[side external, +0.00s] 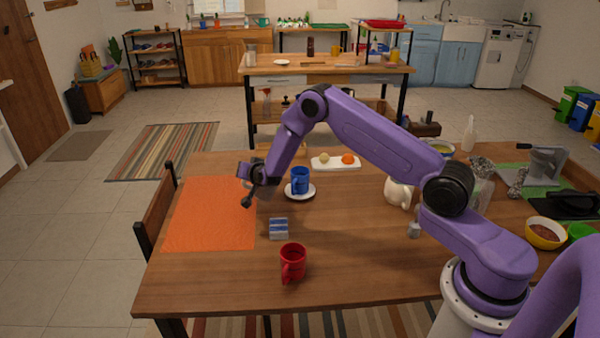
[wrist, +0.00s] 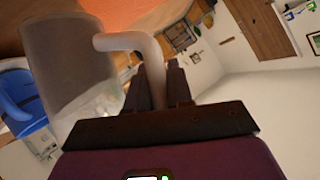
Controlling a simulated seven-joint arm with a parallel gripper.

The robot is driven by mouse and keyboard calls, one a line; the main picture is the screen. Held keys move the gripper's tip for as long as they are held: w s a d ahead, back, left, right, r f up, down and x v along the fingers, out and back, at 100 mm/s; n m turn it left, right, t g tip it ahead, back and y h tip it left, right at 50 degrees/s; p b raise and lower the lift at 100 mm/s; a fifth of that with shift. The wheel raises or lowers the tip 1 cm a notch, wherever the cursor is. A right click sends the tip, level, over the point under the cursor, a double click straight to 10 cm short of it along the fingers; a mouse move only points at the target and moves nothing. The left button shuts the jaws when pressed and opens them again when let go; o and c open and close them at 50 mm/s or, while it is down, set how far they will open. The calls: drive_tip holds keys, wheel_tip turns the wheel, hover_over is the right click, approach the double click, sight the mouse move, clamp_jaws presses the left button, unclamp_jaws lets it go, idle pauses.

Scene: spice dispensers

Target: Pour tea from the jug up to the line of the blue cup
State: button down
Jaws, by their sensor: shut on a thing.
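The blue cup (side external: 300,181) stands upright on a white saucer (side external: 290,193) near the table's middle. In the wrist view the blue cup (wrist: 30,120) shows at the left edge, partly behind the jug. The jug (wrist: 68,55) is greyish and see-through with a pale handle (wrist: 135,42). My gripper (wrist: 160,82) is shut on that handle. In the side view my gripper (side external: 250,198) is left of the cup, above the right edge of the orange mat; the jug is hard to make out there. The tea level and the cup's line cannot be seen.
The orange mat (side external: 205,225) lies at the left. A red mug (side external: 292,262) and a small blue-and-white box (side external: 279,228) stand in front of the cup. A white tray with fruit (side external: 322,165) lies behind it. A cream pot (side external: 397,192) stands to the right.

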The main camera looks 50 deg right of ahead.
drive_tip(key=shift+s+d+r+m+y, duration=0.25)
drive_tip(key=shift+d+r+m, duration=0.1)
drive_tip(key=shift+d+r, duration=0.3)
drive_tip(key=shift+s+d+r+m+y, duration=0.1)
drive_tip(key=shift+d+r+m+y, duration=0.2)
drive_tip(key=shift+d+r, duration=0.3)
idle(1.8)
drive_tip(key=shift+s+d+r+m+t+y+p, duration=0.15)
drive_tip(key=shift+d+r+m+t+y+p, duration=0.2)
drive_tip(key=shift+r, duration=0.25)
drive_tip(key=shift+s+d+r+m+t+y+p, duration=0.2)
drive_tip(key=shift+d+r+m+p, duration=0.25)
drive_tip(key=shift+r, duration=0.15)
idle(3.2)
